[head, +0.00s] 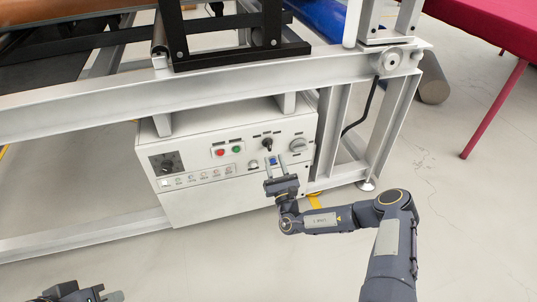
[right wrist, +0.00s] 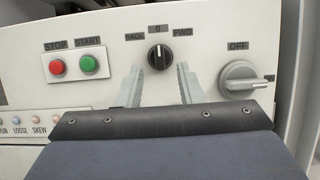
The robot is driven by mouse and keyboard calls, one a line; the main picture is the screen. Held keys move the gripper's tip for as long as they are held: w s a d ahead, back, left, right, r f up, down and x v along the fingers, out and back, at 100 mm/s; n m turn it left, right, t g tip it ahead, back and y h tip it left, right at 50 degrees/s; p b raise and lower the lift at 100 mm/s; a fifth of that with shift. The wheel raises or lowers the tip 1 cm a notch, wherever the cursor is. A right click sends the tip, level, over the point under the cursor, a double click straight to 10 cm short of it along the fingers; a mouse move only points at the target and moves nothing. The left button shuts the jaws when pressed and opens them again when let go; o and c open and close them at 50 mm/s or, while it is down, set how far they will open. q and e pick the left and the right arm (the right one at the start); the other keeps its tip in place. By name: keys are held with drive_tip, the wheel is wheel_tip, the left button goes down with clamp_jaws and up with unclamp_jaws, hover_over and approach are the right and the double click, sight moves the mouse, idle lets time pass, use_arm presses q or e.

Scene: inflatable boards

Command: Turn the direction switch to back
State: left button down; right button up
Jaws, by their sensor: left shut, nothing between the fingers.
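The direction switch is a black knob (right wrist: 160,56) on the control panel, between the BACK and FWD labels. Its white mark points up at 0. In the head view the switch (head: 267,143) sits just above my right gripper (head: 275,160). My right gripper (right wrist: 160,85) is open, its two pale fingers reaching toward the panel on either side below the knob. I see no contact with the knob. My left gripper (head: 112,296) is shut and empty at the bottom left of the head view, far from the panel.
The white control box (head: 240,195) hangs under a grey steel frame (head: 110,108). Red STOP (right wrist: 57,66) and green START (right wrist: 89,64) buttons are left of the switch. A grey OFF rotary switch (right wrist: 240,80) is close on the right. Open floor lies right.

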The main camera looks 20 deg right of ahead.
sight(270, 149)
drive_tip(key=shift+b+x, duration=0.55)
drive_tip(key=shift+x, duration=1.7)
drive_tip(key=shift+c, duration=0.4)
clamp_jaws()
